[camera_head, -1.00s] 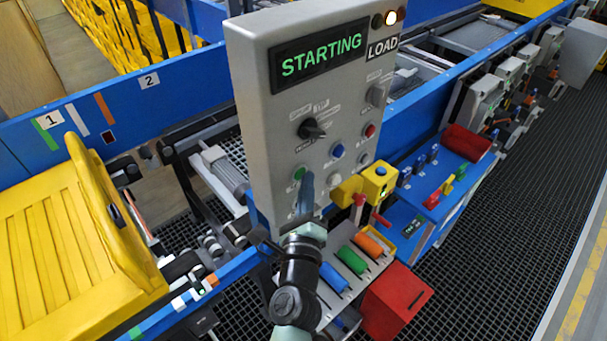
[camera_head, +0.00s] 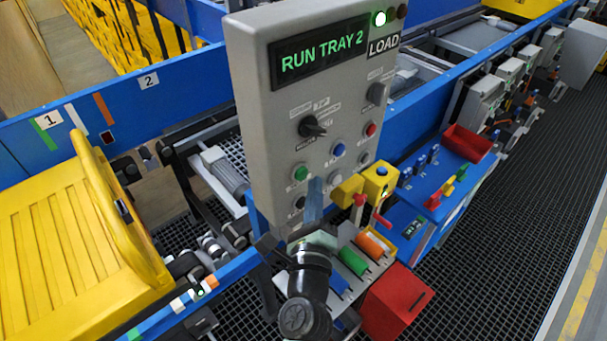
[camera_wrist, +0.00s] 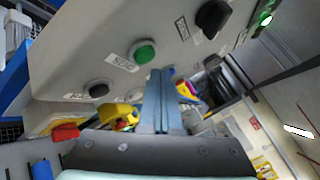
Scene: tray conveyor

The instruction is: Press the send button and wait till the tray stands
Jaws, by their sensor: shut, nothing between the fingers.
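The grey control panel (camera_head: 250,110) stands upright in the middle of the head view. Its display (camera_head: 320,53) reads RUN TRAY 2, and a green lamp (camera_head: 379,18) is lit on top. In the wrist view the shut fingers (camera_wrist: 160,76) point towards the panel beside the green button (camera_wrist: 144,54). A yellow slatted tray (camera_head: 40,240) stands at the left on the conveyor.
Black (camera_head: 298,202), blue (camera_head: 338,150) and red (camera_head: 371,129) buttons and a black selector knob (camera_head: 312,127) share the panel. A yellow box with a blue button (camera_head: 380,183) and a red box (camera_head: 394,302) stand right of my arm. Blue rails (camera_head: 60,125) flank the conveyor.

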